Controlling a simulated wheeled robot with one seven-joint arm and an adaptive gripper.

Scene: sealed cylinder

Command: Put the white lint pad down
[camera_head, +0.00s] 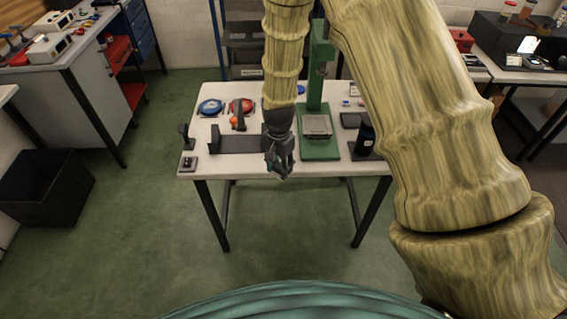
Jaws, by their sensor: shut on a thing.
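My gripper (280,168) hangs at the front edge of the white work table (343,168), pointing down. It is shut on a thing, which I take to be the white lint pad. The pad is too small or too hidden by the fingers to make out. The gripper is just left of the green press base and at the right end of a dark flat fixture (232,144).
A green press (318,75) stands on the table to the right of my gripper. A dark cylinder (365,137) stands at the right. Blue (210,107) and red (241,105) round items lie at the back left. A small dark block (189,163) sits at the front left.

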